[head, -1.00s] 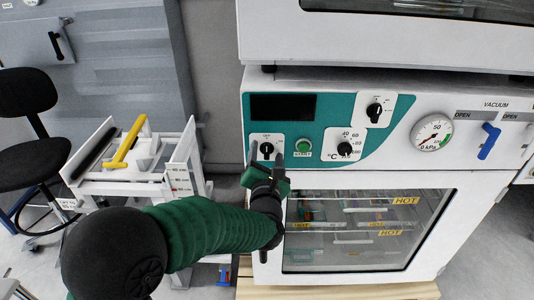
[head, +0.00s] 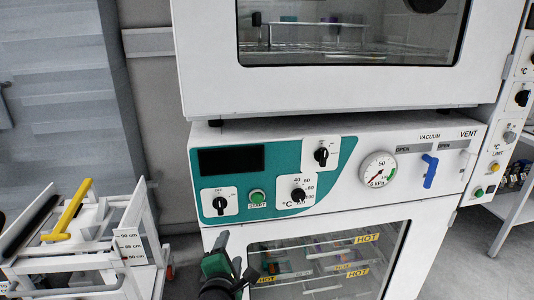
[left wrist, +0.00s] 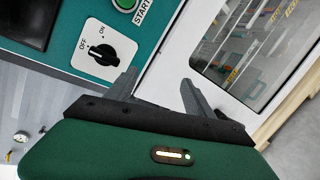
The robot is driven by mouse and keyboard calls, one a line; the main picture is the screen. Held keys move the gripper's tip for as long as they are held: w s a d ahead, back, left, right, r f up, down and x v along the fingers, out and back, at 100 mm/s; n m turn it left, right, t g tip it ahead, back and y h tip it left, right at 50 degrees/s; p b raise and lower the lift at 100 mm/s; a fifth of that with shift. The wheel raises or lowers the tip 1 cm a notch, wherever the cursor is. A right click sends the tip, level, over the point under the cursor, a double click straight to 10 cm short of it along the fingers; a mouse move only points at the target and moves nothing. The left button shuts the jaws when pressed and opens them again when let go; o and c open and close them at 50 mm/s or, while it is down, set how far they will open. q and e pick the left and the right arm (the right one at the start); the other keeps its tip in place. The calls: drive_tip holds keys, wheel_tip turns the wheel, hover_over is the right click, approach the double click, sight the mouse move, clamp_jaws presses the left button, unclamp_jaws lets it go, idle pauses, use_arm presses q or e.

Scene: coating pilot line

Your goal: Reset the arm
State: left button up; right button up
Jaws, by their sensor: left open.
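My left gripper (head: 232,249) is low in the head view, in front of the lower oven's door edge and below its control panel. In the left wrist view the two grey fingers (left wrist: 158,90) stand apart with nothing between them. The on/off knob (head: 219,202) at the panel's left is clear of the fingers, and it also shows in the left wrist view (left wrist: 102,54). My right gripper shows in neither view.
The lower oven's glass door (head: 330,262) carries HOT labels. A second oven (head: 300,91) stands above. A pressure gauge (head: 378,170) and blue valve handle (head: 430,171) are right on the panel. A white frame cart with a yellow handle (head: 68,212) stands at left.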

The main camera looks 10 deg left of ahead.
use_arm(q)
drive_tip(key=s+a+f+m+g+h, duration=0.1)
drive_tip(key=s+a+f+m+g, duration=0.1)
drive_tip(key=s+f+m+g, duration=0.6)
drive_tip(key=s+a+f+m+g, duration=0.35)
drive_tip(key=s+f+m, duration=0.65)
drive_tip(key=s+m, duration=0.4)
wheel_tip(320, 180, up, 15)
drive_tip(key=m+p, duration=0.1)
drive_tip(key=p, duration=1.4)
drive_tip(key=shift+s+d+g, duration=0.15)
drive_tip(key=shift+d+g, duration=0.2)
drive_tip(key=shift+f, duration=0.15)
drive_tip(key=shift+c, duration=0.3)
